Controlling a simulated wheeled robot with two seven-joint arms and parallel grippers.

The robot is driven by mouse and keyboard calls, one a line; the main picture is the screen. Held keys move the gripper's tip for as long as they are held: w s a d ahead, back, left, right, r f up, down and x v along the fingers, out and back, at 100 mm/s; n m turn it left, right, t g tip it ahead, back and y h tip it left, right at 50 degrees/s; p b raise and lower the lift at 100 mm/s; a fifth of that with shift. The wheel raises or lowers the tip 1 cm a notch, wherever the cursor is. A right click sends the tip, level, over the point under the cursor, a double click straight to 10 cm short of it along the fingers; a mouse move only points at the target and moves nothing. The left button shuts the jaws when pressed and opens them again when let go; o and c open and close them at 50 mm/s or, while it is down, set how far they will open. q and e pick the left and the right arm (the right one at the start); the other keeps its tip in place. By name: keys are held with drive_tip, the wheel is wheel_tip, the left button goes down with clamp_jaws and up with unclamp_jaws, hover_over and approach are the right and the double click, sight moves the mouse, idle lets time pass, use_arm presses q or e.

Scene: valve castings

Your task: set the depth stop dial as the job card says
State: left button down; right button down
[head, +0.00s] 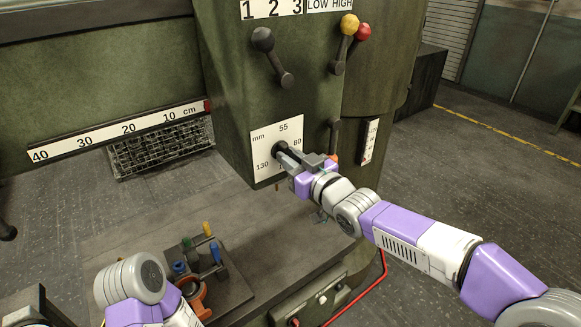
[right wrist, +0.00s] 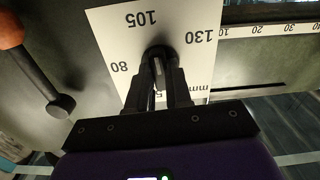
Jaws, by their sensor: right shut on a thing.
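The depth stop dial is a white plate (head: 262,150) marked mm on the front of the green machine. In the head view 55, 80 and 130 are readable. In the right wrist view the plate (right wrist: 112,28) appears turned over, with 105, 80 and 130 readable. My right gripper (head: 284,151) reaches in from the right and is shut on the dark dial knob (right wrist: 160,52) at the plate's middle. The fingers (right wrist: 160,85) cover much of the knob, so I cannot tell which mark it points to. My left arm shows at the bottom left, but its gripper does not. I see no job card.
Above are a black lever (head: 264,42), yellow (head: 349,24) and red (head: 363,32) knobs. An orange-ended lever (right wrist: 30,65) sits close beside the dial. A cm scale (head: 125,130) runs left. A block with coloured handles (head: 215,285) stands on the table below.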

drive_tip(key=shift+n+b, duration=0.6)
drive_tip(key=shift+n, duration=0.4)
drive_tip(key=c, duration=1)
unclamp_jaws()
drive_tip(key=shift+c, duration=0.2)
drive_tip(key=shift+d, duration=0.1)
drive_tip(key=p+v, duration=0.1)
drive_tip(key=v, duration=0.6)
drive_tip(key=shift+s+p, duration=0.2)
drive_tip(key=shift+p, duration=0.2)
drive_tip(key=shift+d, duration=0.1)
